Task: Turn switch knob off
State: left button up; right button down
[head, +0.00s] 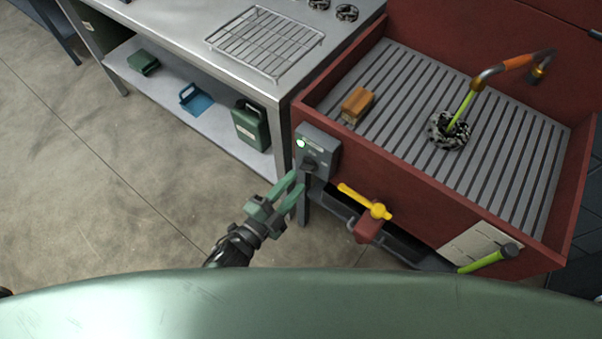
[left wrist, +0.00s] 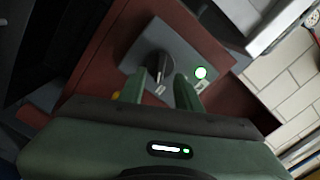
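The switch box is a grey plate (head: 327,148) on the left end of the red sink unit. It carries a dark knob (head: 310,163) and a lit green lamp (head: 301,143). In the left wrist view the black knob (left wrist: 157,66) stands just beyond the fingertips, and the green lamp (left wrist: 201,73) glows to its right. My left gripper (head: 294,186) is open, with its two green fingers pointing at the box just below the knob. My right gripper is not in view.
A yellow valve handle (head: 365,201) and a red block-like part sit right of the switch box. A steel table (head: 200,40) with a wire rack stands at left, with green and blue items on its lower shelf. The concrete floor (head: 90,190) at left is clear.

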aim_at(305, 171)
pick_arm(q)
jog(key=x, duration=0.2)
jog(key=shift+w+d, duration=0.15)
jog(key=shift+w, duration=0.1)
jog(key=shift+w+d, duration=0.3)
jog(key=shift+w, duration=0.1)
grip_shut()
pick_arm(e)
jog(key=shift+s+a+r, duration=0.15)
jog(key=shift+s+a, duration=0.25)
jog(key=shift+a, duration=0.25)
